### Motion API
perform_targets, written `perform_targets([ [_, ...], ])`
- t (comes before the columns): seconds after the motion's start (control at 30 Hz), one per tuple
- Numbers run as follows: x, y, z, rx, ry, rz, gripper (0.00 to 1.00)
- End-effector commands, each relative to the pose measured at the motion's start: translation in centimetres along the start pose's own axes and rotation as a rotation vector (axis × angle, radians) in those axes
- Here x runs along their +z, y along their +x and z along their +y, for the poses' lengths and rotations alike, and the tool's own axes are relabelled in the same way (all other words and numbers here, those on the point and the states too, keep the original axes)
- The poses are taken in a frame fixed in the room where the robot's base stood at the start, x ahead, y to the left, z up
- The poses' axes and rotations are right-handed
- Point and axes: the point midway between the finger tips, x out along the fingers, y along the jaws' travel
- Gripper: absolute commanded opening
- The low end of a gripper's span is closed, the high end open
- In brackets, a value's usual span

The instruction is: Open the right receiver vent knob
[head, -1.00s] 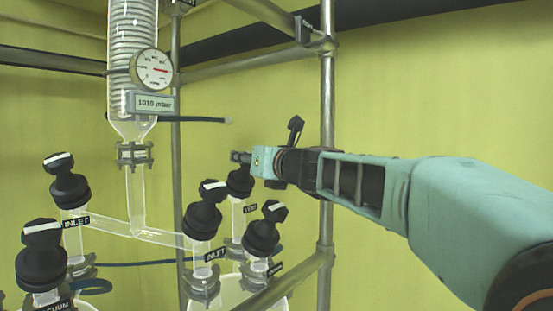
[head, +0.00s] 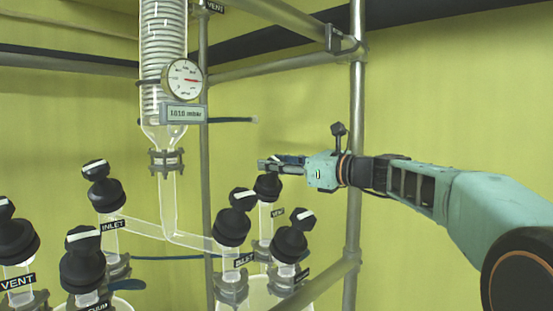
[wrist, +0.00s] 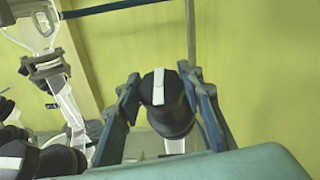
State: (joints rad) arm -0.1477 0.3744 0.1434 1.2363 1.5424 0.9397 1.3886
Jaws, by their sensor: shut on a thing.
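The right receiver vent knob (head: 267,187) is black, on a glass neck beside a VENT label (head: 278,213), at the back of the right receiver's knobs. My gripper (head: 275,165) is at its top, reaching in from the right. In the wrist view the knob (wrist: 165,108) shows a white stripe on its cap, running roughly up and down the picture. My gripper's fingers (wrist: 160,92) stand on both sides of the cap, shut on it. In the head view the fingers hide the cap.
The right receiver's inlet knob (head: 233,222) and another black knob (head: 290,240) stand close in front. The left receiver's knobs (head: 103,190) are at the left. A condenser with a gauge (head: 182,79) hangs above left. A metal post (head: 356,130) stands beside my arm.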

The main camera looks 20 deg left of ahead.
Motion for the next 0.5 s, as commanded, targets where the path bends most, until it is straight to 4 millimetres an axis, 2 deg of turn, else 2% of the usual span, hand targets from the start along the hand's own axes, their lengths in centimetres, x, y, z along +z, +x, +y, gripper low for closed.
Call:
perform_targets([
  [0.4, 0.09, 0.01, 0.02, 0.007, -0.006, -0.001, 0.10],
  [0.43, 0.09, 0.01, 0.02, 0.007, -0.006, -0.001, 0.37],
  [0.5, 0.09, 0.01, 0.02, 0.007, -0.006, -0.001, 0.44],
])
